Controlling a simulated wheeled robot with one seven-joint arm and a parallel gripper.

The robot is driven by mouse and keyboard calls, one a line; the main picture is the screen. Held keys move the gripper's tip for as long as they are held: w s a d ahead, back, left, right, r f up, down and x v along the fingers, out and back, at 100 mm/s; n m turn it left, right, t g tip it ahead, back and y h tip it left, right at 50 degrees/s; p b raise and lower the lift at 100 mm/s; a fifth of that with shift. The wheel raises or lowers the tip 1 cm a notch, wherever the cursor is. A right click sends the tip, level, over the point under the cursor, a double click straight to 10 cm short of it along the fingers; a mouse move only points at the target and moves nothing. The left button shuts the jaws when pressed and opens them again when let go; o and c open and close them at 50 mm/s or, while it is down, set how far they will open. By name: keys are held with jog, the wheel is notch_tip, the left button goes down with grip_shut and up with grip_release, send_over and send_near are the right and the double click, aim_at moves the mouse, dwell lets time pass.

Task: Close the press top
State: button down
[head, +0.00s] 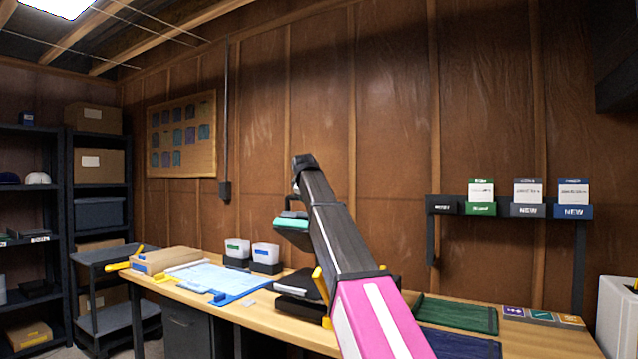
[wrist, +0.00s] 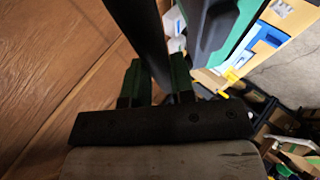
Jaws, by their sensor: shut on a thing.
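The press stands on the bench. Its black base (head: 300,284) is partly hidden by my arm. Its top (head: 294,236), a dark plate with teal along its upper side, is raised well above the base with a gap between. In the wrist view a dark, green-edged plate (wrist: 228,30), which looks like the press top, is at the upper right. My gripper (wrist: 156,78) has two green-and-black fingers shut on a dark bar (wrist: 150,30), probably the press handle. In the head view the gripper is mostly hidden behind my arm, and its contact cannot be seen.
Green (head: 458,315) and dark blue (head: 455,344) mats lie to the right. A rack with labelled cards (head: 527,190) is on the wall.

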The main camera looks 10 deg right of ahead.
jog(key=s+a+f+t, duration=0.1)
jog(key=s+a+f, duration=0.1)
jog(key=f, duration=0.4)
jog(key=s+a+f+t+h, duration=0.1)
jog(key=s+a+f, duration=0.1)
jog(key=s+f, duration=0.2)
jog(key=s+a+f+t, duration=0.1)
jog(key=s+a+f, duration=0.2)
jog(key=f, duration=0.7)
jog(key=shift+s+f+n+h, duration=0.2)
jog(key=shift+s+n+h, duration=0.1)
jog(key=shift+s+n, duration=0.15)
jog(key=shift+f, duration=0.1)
jog(key=c, duration=1.1)
grip_release()
jog(key=shift+f, duration=0.1)
jog(key=shift+o, duration=0.7)
jog(key=shift+w+r, duration=0.1)
jog(key=shift+r, duration=0.15)
